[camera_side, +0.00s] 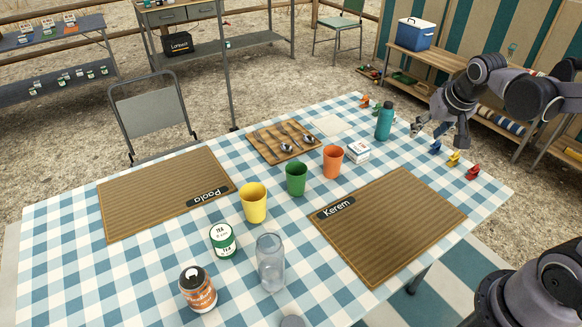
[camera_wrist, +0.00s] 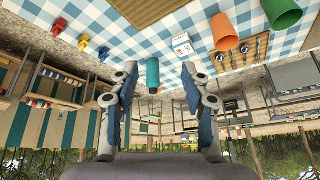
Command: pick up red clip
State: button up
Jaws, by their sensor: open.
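The red clip (camera_side: 473,172) lies on the checked tablecloth near the table's right edge, at the end of a row of clips. In the wrist view the red clip (camera_wrist: 59,26) is at the upper left, outside the space between my fingers. My gripper (camera_side: 440,136) is open and empty, up and to the left of the red clip in the side view. In the wrist view my gripper (camera_wrist: 158,70) has its two fingers wide apart. A yellow clip (camera_side: 453,158) and a blue clip (camera_side: 435,147) sit beside the red one.
A teal bottle (camera_side: 385,121) stands left of my gripper, with a white card box (camera_side: 357,152) nearby. Orange (camera_side: 333,161), green (camera_side: 296,178) and yellow (camera_side: 253,202) cups stand mid-table. The Kerem placemat (camera_side: 390,225) is bare. An orange clip (camera_side: 364,102) lies at the far edge.

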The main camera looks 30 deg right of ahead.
jog(key=w+d+f+m+g+h, duration=0.1)
jog(key=d+f+m+g, duration=0.35)
jog(key=d, duration=1.15)
jog(key=m, duration=0.7)
send_near(476, 168)
jog(key=shift+g+h, duration=0.35)
jog(key=shift+h, duration=0.05)
jog(key=shift+w+x, duration=0.15)
jog(key=shift+x, duration=1.7)
jog(key=shift+w+x, duration=0.2)
jog(key=shift+x, duration=1.6)
jog(key=shift+w+x, duration=0.15)
jog(key=shift+x, duration=1.7)
jog(key=c, duration=0.9)
